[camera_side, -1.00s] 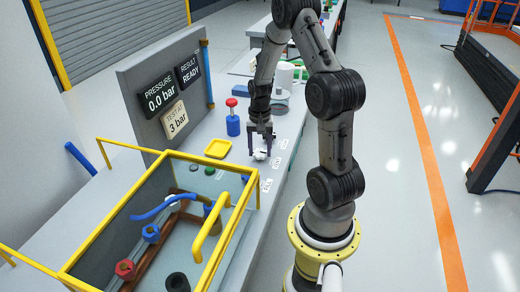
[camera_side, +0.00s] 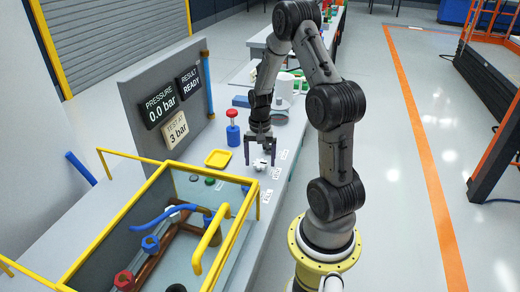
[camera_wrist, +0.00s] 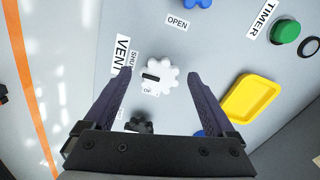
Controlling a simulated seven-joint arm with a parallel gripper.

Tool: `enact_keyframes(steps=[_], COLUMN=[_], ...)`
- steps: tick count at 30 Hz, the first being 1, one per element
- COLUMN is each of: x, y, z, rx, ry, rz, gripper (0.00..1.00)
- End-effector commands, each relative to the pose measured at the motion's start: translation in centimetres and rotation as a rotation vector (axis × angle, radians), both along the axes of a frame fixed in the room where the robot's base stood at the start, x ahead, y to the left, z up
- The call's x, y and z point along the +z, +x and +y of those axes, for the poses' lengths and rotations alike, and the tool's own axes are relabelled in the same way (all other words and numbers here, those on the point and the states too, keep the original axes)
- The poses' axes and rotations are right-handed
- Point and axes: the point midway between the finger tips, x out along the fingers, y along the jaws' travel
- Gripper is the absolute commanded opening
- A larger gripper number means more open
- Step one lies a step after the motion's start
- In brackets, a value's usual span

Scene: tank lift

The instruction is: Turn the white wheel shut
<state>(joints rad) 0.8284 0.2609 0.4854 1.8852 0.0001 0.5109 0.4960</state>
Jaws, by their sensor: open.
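The white wheel (camera_wrist: 160,75) has a scalloped rim and a black bar mark on its face. In the wrist view it sits between and just beyond my two spread fingers, with labels reading VENT, SHUT and OPEN around it. In the side view the white wheel (camera_side: 262,166) is small, on the bench top below my gripper (camera_side: 260,155). My gripper (camera_wrist: 155,95) is open with nothing between its fingers. Whether a fingertip touches the wheel cannot be told.
A yellow tray (camera_wrist: 252,100) and a green button (camera_wrist: 286,31) lie to the right in the wrist view. A dark knob (camera_wrist: 139,124) is near my left finger. In the side view, a yellow-framed tank (camera_side: 150,225) stands at the front and a panel (camera_side: 165,100) reads 0.0 bar, READY.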

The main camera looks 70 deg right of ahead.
Motion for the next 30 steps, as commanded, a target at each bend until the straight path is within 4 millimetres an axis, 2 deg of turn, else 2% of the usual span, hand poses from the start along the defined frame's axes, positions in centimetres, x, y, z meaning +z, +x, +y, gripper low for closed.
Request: enact_keyframes(steps=[5,12,18,24,30], x=[2.4,7.7,11.4,13.3,13.6], y=[0.1,0.1,0.1,0.1,0.0], z=[-0.1,-0.1,-0.1,-0.1,0.0], rx=[0.000,0.000,-0.001,-0.001,-0.001], ry=[-0.005,-0.006,-0.005,-0.003,-0.002], rz=[-0.004,-0.006,-0.004,-0.003,-0.001], gripper=[0.90,0.90,0.90,0.90,0.90])
